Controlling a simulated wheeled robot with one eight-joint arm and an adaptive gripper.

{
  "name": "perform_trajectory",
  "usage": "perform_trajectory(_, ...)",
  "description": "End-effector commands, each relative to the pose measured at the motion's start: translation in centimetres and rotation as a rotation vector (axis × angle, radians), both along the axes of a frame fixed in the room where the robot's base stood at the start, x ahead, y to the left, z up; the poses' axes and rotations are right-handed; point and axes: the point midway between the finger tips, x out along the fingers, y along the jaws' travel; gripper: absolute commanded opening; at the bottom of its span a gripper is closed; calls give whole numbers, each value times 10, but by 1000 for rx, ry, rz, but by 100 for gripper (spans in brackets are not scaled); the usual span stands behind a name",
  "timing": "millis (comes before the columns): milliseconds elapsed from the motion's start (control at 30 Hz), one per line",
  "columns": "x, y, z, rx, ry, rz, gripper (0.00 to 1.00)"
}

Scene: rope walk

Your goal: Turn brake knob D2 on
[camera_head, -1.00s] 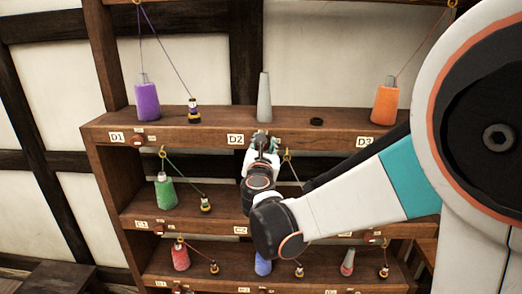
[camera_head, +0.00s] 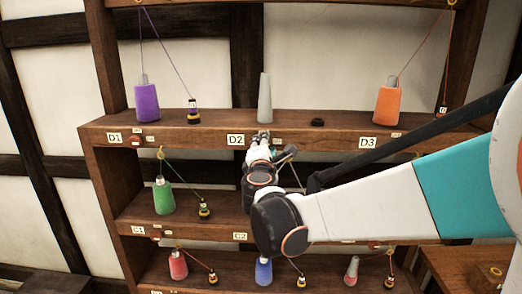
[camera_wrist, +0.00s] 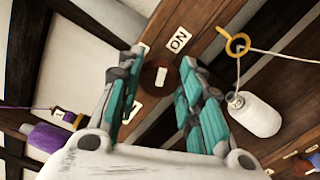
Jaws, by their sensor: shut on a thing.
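The D2 label (camera_head: 235,140) is on the front edge of the top shelf, with my gripper (camera_head: 262,138) right of it at that edge. In the wrist view, brake knob D2 (camera_wrist: 161,77) is a dark reddish disc with a pale bar. My gripper (camera_wrist: 162,62) has a teal-padded finger on each side of it and is shut on it. A tilted ON plate (camera_wrist: 179,40) is beside the knob. In the head view, my gripper hides the knob.
A grey cone (camera_head: 264,98) and a black ring (camera_head: 317,122) stand on the shelf above. Purple (camera_head: 147,102) and orange (camera_head: 387,104) spools stand at D1 and D3. A white bobbin (camera_wrist: 255,113) and yellow hook (camera_wrist: 237,44) are close to the right finger.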

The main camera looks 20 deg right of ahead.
Motion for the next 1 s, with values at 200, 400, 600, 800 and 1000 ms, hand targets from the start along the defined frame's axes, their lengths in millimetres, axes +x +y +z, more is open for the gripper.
perform_trajectory(200, -2, 0, -2, 167, -54, 0, 10)
perform_trajectory(400, -3, 0, -2, 280, -91, 0, 10)
perform_trajectory(600, -3, 0, -2, 347, -113, 0, 10)
perform_trajectory(800, -3, 0, -2, 374, -122, 0, 10)
perform_trajectory(1000, -3, 0, -2, 378, -123, 0, 10)
